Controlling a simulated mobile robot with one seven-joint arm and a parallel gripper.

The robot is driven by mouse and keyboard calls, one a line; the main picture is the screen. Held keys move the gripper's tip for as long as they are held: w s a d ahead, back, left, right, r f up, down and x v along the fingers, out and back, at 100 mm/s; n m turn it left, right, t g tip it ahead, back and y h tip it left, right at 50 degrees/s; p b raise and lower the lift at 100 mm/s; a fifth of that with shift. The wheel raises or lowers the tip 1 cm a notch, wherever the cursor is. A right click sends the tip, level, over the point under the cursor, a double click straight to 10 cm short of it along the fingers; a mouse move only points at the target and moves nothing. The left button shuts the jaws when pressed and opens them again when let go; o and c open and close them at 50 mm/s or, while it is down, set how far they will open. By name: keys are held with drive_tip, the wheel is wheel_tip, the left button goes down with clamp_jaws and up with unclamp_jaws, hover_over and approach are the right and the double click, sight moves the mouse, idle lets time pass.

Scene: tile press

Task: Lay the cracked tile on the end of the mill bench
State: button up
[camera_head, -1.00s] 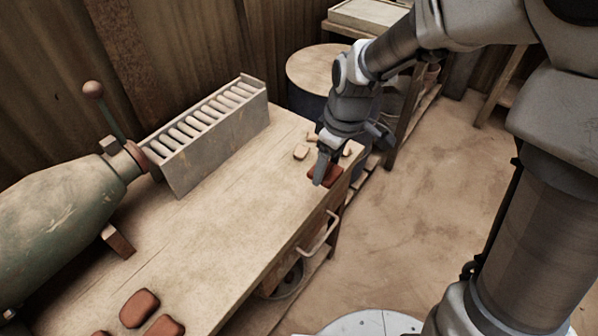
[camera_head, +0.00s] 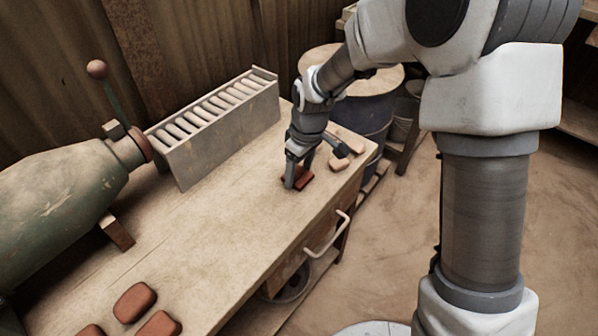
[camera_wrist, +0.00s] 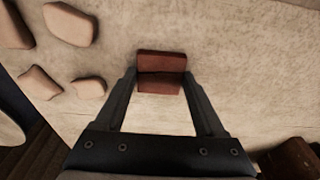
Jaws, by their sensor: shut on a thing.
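The cracked tile is red-brown, with a dark line across its middle in the wrist view (camera_wrist: 161,60). My gripper (camera_wrist: 160,76) is shut on it, one finger on each side. In the head view, my gripper (camera_head: 298,177) points down at the right-hand end of the mill bench (camera_head: 235,215), and the tile (camera_head: 304,181) shows partly behind the fingers. The tile is at or very close to the bench top; I cannot tell if it touches.
Several pale lumps (camera_head: 338,163) lie beyond my gripper near the bench end. A grey rack (camera_head: 225,135) of pale pieces stands along the back. The green mill (camera_head: 60,215) is at left. Red-brown tiles (camera_head: 134,302) lie at front left. A drum (camera_head: 375,110) stands past the bench.

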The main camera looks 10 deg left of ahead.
sight(304, 179)
drive_tip(key=shift+f, duration=0.1)
drive_tip(key=o, duration=1.4)
wheel_tip(304, 179, up, 11)
drive_tip(key=d+p, duration=0.1)
drive_tip(key=p, duration=0.2)
drive_tip(key=s+d+r+m+t+h, duration=0.15)
drive_tip(key=s+d+r+m, duration=0.35)
drive_tip(key=s+d+r, duration=0.5)
drive_tip(key=s+d+r+m+t, duration=0.3)
drive_tip(key=s+d+m, duration=0.4)
drive_tip(key=s+d, duration=0.3)
drive_tip(key=shift+s+d+r+p, duration=0.15)
drive_tip(key=shift+d+r+p, duration=0.15)
drive_tip(key=shift+r, duration=0.3)
drive_tip(key=shift+r, duration=0.15)
